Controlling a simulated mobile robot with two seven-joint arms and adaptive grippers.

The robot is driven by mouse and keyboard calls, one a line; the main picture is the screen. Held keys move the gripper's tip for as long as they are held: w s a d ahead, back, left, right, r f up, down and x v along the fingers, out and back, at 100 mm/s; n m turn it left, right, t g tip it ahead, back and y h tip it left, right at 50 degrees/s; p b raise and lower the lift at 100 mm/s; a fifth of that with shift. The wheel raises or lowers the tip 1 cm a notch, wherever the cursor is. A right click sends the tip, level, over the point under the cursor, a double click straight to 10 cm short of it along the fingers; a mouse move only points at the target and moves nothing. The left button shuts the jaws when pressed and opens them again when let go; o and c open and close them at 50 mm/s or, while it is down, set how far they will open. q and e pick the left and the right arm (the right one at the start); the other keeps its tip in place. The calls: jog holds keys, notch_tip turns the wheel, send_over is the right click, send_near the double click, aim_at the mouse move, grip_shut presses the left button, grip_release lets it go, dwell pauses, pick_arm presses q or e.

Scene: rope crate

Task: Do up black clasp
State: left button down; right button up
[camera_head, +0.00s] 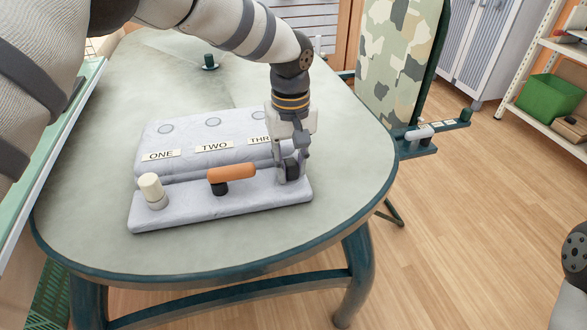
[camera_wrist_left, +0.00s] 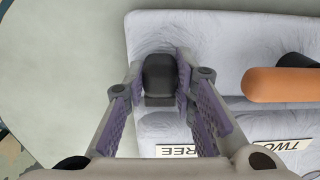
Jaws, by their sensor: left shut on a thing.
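A black clasp (camera_head: 292,168) stands at the right end of a pale marbled block (camera_head: 190,212), on its front ledge, in line with the THREE label (camera_head: 260,139). My left gripper (camera_head: 288,172) comes down over it from above. In the left wrist view the two purple-padded fingers (camera_wrist_left: 158,85) are on either side of the black clasp (camera_wrist_left: 159,72), shut on it. The gripper partly hides the clasp and the end of the label in the head view. My right gripper is not in view.
An orange bar on a black base (camera_head: 232,173) stands at TWO, just left of the gripper. A cream knob (camera_head: 150,187) stands at ONE. A small dark green peg (camera_head: 209,62) stands farther back. The round table (camera_head: 345,190) is bare around the block.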

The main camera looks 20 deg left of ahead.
pick_arm(q)
jog(key=shift+w+a+f, duration=0.3)
jog(key=shift+w+a, duration=0.05)
jog(key=shift+w, duration=0.25)
jog(key=shift+w+a+r, duration=0.15)
jog(key=shift+w+r, duration=0.05)
jog(key=shift+r, duration=0.15)
jog(key=c, duration=1.3)
grip_release()
jog(key=shift+f, duration=0.1)
notch_tip(320, 180, up, 12)
jog(key=shift+r, duration=0.1)
